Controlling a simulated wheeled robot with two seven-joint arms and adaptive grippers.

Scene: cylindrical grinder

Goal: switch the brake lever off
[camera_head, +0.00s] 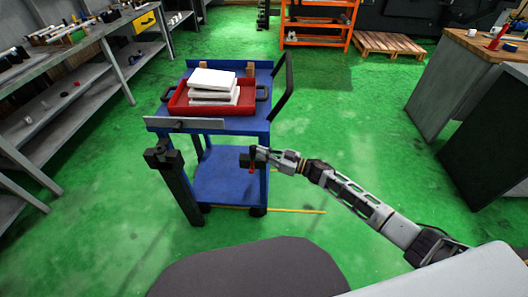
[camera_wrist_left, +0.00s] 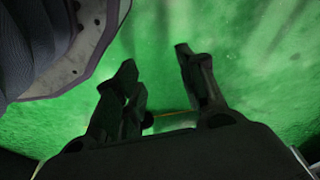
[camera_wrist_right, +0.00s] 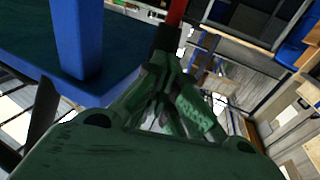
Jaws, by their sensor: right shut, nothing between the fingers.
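A small red part (camera_head: 253,168) that looks like the brake lever hangs below a dark block at the front right of the blue cart. In the right wrist view, a red bar (camera_wrist_right: 177,11) with a dark lower end (camera_wrist_right: 167,38) shows just beyond my right fingertips. My right gripper (camera_head: 258,155) is shut and empty, with its tips at or very close to this part; I cannot tell if they touch. It also shows in the right wrist view (camera_wrist_right: 160,72). My left gripper (camera_wrist_left: 155,70) is open and empty above the green floor; I cannot make it out in the head view.
The blue cart (camera_head: 230,184) carries a red tray (camera_head: 180,104) with several white blocks. A dark post (camera_head: 181,192) stands at its front left. Benches flank it left and right. An orange rack (camera_head: 318,42) and wooden pallet (camera_head: 388,44) stand behind. Green floor is open around the cart.

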